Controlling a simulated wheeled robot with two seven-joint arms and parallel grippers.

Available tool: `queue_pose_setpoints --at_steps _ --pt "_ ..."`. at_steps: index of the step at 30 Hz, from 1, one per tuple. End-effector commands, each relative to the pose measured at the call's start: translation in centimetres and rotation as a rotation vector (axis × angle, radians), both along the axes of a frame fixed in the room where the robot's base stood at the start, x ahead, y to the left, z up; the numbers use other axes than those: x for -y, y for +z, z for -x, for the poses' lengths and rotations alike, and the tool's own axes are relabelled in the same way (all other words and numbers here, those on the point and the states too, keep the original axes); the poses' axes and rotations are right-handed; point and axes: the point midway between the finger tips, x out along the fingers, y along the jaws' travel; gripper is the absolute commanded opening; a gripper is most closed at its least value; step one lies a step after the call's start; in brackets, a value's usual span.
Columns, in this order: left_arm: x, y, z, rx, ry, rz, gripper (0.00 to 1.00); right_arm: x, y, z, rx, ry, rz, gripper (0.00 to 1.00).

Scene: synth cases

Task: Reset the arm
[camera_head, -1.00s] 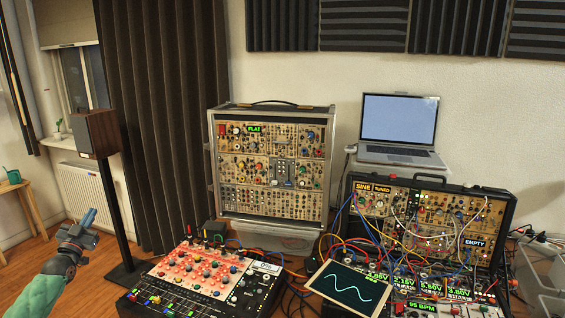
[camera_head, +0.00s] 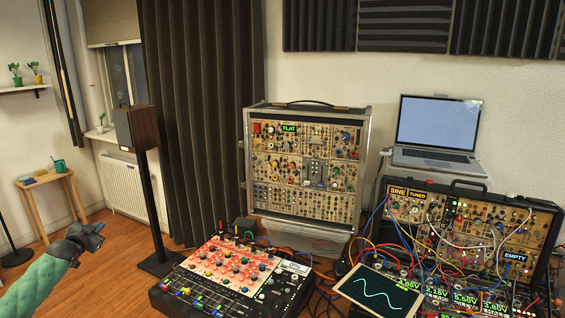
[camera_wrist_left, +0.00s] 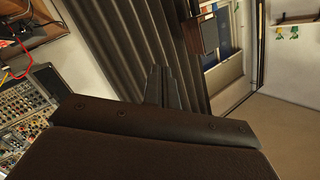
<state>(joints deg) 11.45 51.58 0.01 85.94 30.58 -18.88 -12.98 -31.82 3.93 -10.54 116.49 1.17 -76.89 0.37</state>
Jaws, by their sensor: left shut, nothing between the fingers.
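My left gripper (camera_head: 97,229) is at the lower left of the head view, on my green arm. It is held over the wooden floor, left of the mixer and apart from everything. Its fingers also show in the left wrist view (camera_wrist_left: 162,88), pressed together with nothing between them. They appear in front of the dark curtain there. My right gripper is in none of the views.
A speaker on a black stand (camera_head: 136,128) stands just beyond the gripper, before a dark curtain (camera_head: 203,110). A mixer (camera_head: 232,277), synth case (camera_head: 306,165), patched case (camera_head: 475,230), tablet (camera_head: 380,291) and laptop (camera_head: 437,125) fill the right. A small wooden table (camera_head: 50,181) stands left.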

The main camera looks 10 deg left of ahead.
Motion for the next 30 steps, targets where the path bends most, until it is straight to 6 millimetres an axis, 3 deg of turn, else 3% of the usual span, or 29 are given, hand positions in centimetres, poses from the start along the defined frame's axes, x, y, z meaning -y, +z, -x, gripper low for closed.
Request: queue_pose_setpoints --at_steps 6,15,26,30 --pt "-3.8 -5.0 2.7 -0.302 0.2 -0.058 0.0 0.0 0.0 0.0 0.0 0.0 0.0 0.34" --pt "-8.5 -7.9 8.2 -0.58 0.506 -0.116 0.0 0.0 0.0 0.0 0.0 0.0 0.0 0.34" --pt "-11.2 -8.2 13.0 -0.728 0.758 -0.146 0.0 0.0 0.0 0.0 0.0 0.0 0.0 0.34" --pt "-9.2 -10.9 13.6 -0.757 0.745 -0.141 0.0 0.0 0.0 0.0 0.0 0.0 0.0 0.34"
